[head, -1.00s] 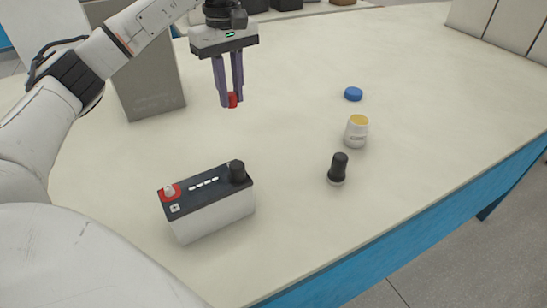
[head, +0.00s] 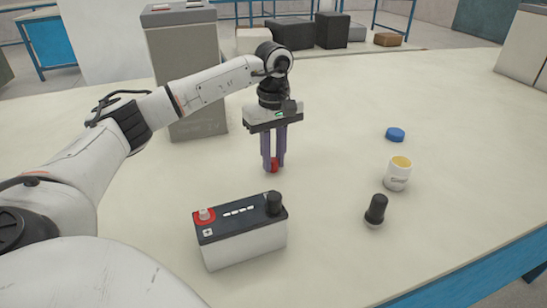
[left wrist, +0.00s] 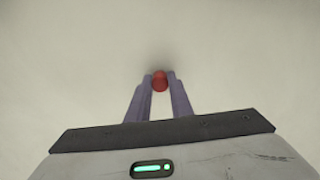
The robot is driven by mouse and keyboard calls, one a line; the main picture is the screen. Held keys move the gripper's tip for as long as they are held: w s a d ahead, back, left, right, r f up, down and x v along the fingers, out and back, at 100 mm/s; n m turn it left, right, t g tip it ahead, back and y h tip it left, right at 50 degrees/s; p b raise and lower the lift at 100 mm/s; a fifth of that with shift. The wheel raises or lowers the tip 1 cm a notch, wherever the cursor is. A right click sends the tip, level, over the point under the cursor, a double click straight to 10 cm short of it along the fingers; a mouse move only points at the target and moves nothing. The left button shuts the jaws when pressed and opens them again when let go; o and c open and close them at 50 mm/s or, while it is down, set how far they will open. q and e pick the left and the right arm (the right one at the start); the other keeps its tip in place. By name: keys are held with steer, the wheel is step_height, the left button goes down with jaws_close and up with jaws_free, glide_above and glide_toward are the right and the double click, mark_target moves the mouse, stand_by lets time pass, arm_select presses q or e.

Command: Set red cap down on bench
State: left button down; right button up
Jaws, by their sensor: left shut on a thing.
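My left gripper (head: 274,168) is shut on the red cap (head: 274,165), with its fingers pointing down over the bench (head: 330,265). In the left wrist view the red cap (left wrist: 160,80) sits between the two purple fingertips, with plain bench surface beyond it. The cap is at or just above the bench top; I cannot tell whether it touches. A battery (head: 243,236) stands nearer to me, with a bare terminal in a red ring at its left and a black cap on its right terminal. My right gripper is not in view.
To the right on the bench are a black-handled item (head: 376,209), a white jar with yellow inside (head: 397,175) and a blue lid (head: 395,134). A grey box (head: 190,85) stands behind my left arm. The bench around the gripper is clear.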

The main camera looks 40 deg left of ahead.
mark_target(274, 159)
arm_select(q)
steer(key=shift+f, duration=0.2)
steer(key=c, duration=1.6)
jaws_free()
steer(key=shift+r, duration=0.1)
step_height(274, 159, up, 12)
steer(key=shift+r+p, duration=0.15)
steer(key=shift+p, duration=0.7)
